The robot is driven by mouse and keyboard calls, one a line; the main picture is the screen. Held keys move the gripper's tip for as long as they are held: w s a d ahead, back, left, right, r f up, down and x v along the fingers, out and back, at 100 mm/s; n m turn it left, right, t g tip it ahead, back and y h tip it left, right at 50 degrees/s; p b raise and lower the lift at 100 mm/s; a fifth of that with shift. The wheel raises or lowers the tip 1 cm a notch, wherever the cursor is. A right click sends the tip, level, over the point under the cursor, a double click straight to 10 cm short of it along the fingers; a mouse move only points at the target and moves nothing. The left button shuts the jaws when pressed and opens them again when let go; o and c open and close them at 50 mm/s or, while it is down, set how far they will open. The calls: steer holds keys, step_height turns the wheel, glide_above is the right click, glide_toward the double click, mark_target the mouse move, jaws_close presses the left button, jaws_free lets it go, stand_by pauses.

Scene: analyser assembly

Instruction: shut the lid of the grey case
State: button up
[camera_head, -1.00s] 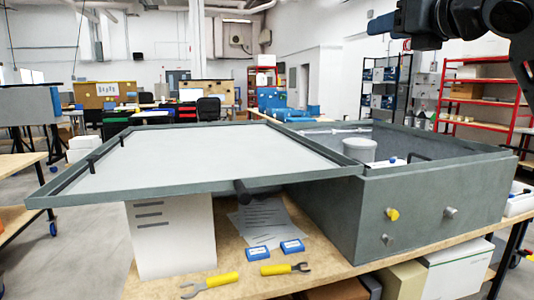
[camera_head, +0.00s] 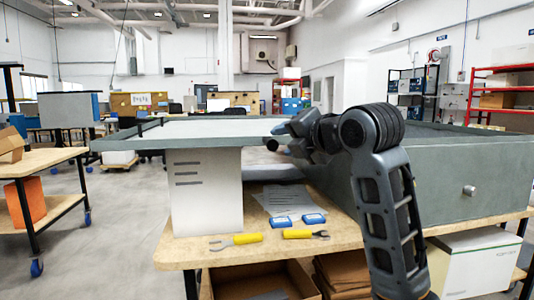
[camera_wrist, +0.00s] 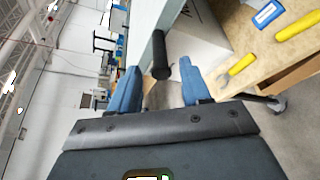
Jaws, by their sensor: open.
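The grey case (camera_head: 440,180) stands on the workbench at the right in the head view. Its lid (camera_head: 190,132) is open, swung out to the left and lying about level. A dark cylindrical handle (camera_wrist: 160,52) sticks out from the lid's edge in the wrist view. My gripper (camera_head: 277,138) is at the lid's front edge, close to this handle. In the wrist view its blue fingers (camera_wrist: 158,70) are open, with the handle showing between them. I cannot tell whether they touch it. My arm hides part of the case's front.
A white box (camera_head: 205,195) stands under the lid. Printed sheets (camera_head: 283,200), small blue boxes (camera_head: 281,223) and yellow-handled tools (camera_head: 300,234) lie on the bench (camera_head: 185,252). A cart with an orange bin (camera_head: 28,202) stands left, with open floor between.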

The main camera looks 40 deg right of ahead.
mark_target(270, 143)
steer(key=x, duration=0.7)
steer(key=shift+w, duration=0.3)
jaws_close()
